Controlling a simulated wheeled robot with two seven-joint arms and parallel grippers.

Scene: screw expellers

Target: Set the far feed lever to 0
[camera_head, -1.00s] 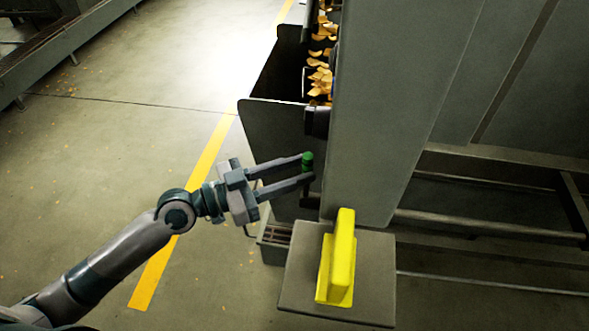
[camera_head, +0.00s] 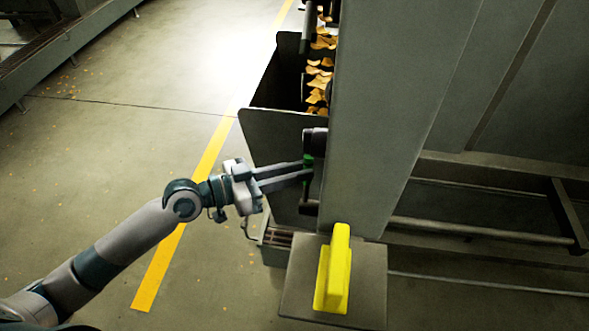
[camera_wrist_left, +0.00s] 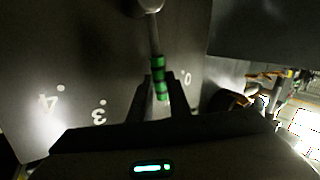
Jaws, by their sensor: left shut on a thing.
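The feed lever's green, dark-banded handle (camera_head: 308,163) shows beside the grey machine column in the head view. In the left wrist view the green handle (camera_wrist_left: 160,80) hangs at the end of a thin rod from a round pivot (camera_wrist_left: 150,5). My left gripper (camera_head: 309,168) is shut on this handle, with a finger on each side of it. In the wrist view, the grey plate (camera_wrist_left: 80,60) behind it carries white dots and numerals: 4 and 3 left of the handle, 0 right of it. The plate part behind the fingers is hidden. My right gripper is out of view.
The tall grey column (camera_head: 385,110) stands just right of the handle. A yellow block (camera_head: 333,270) on a grey plate (camera_head: 372,285) is below. A bin (camera_head: 280,140) with orange-brown flakes lies behind. The floor left of the yellow line (camera_head: 185,230) is open.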

